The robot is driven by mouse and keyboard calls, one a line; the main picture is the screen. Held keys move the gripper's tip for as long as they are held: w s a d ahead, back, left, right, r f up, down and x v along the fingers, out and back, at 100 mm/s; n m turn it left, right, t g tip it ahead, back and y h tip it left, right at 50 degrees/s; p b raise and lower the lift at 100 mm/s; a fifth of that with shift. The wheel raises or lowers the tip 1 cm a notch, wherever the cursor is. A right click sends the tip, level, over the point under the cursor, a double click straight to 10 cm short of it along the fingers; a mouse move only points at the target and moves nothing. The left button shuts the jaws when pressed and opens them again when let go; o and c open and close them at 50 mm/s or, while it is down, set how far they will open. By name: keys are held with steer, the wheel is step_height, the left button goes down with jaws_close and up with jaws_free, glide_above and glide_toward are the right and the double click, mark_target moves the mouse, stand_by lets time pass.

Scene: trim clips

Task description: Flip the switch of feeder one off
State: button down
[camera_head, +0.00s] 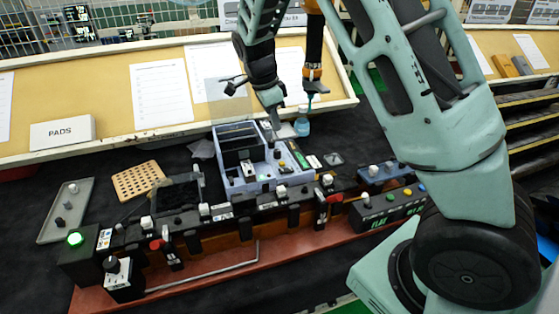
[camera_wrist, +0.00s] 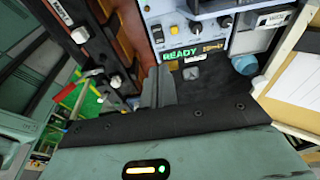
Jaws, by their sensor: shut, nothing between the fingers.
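Several black blocks with white-capped switches stand along a rail in the head view, one of them a white switch (camera_head: 205,208). The labels are too small there to tell which is feeder one. My gripper (camera_head: 274,122) points down behind the blue-grey unit (camera_head: 262,184), apart from the rail switches. In the wrist view my gripper (camera_wrist: 160,84) shows its grey fingers shut and empty. The blue-grey unit (camera_wrist: 215,28) with its lit READY display is just beyond the fingertips. White switch caps (camera_wrist: 80,35) show at left; I cannot tell whether one is feeder one's.
A green-lit box (camera_head: 75,238) stands at the rail's left end. A perforated tan board (camera_head: 139,180) and a grey tray (camera_head: 67,210) lie on the dark mat. A clear bottle (camera_head: 302,121) stands near my gripper. A control box with coloured buttons (camera_head: 388,210) is at right.

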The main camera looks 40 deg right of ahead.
steer(key=p, duration=0.5)
glide_toward(281, 170)
steer(key=x, duration=0.2)
steer(key=d+x, duration=0.1)
steer(key=x, duration=0.2)
steer(key=shift+s+d, duration=0.1)
steer(key=shift+s, duration=0.05)
steer(key=shift+f, duration=0.65)
steer(key=shift+a+f+h+b, duration=0.45)
steer(key=shift+f+h+b, duration=0.15)
steer(key=shift+f+b, duration=0.1)
steer(key=shift+d+r, duration=0.15)
steer(key=shift+r, duration=0.15)
steer(key=shift+d, duration=0.1)
steer(key=shift+s+d+r, duration=0.15)
steer(key=shift+d+r, duration=0.1)
steer(key=shift+d, duration=0.4)
